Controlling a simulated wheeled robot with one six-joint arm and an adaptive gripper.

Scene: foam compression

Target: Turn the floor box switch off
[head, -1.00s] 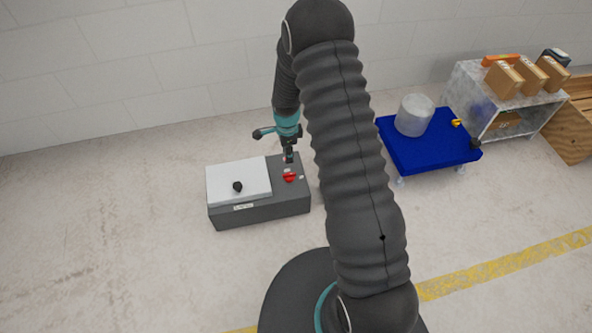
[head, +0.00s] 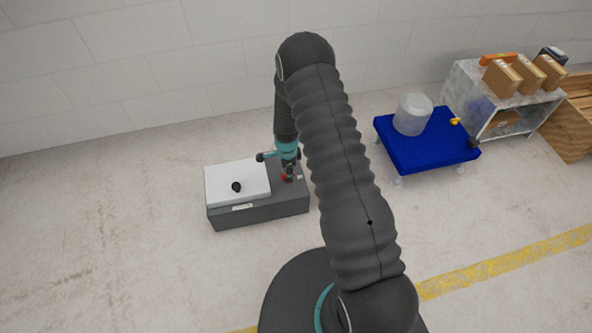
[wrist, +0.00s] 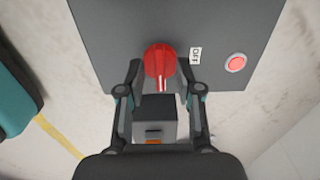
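The grey floor box (head: 255,212) stands on the floor in the head view, with a white lid panel (head: 235,181) on its left part. Its red rotary switch (wrist: 159,61) is in the upper middle of the wrist view, its white pointer mark towards my gripper. An OFF label (wrist: 195,55) is right of the switch. My gripper (wrist: 160,72) is open, with one finger on each side of the switch; I cannot tell whether they touch it. In the head view my gripper (head: 288,172) is over the box's right part and mostly hides the switch.
A red round button (wrist: 235,63) is right of the label on the box. A black knob (head: 236,187) is on the lid. A blue platform (head: 420,155) with a white bucket (head: 412,114) stands to the right, near a shelf (head: 467,88) with cardboard boxes. Floor left of the box is clear.

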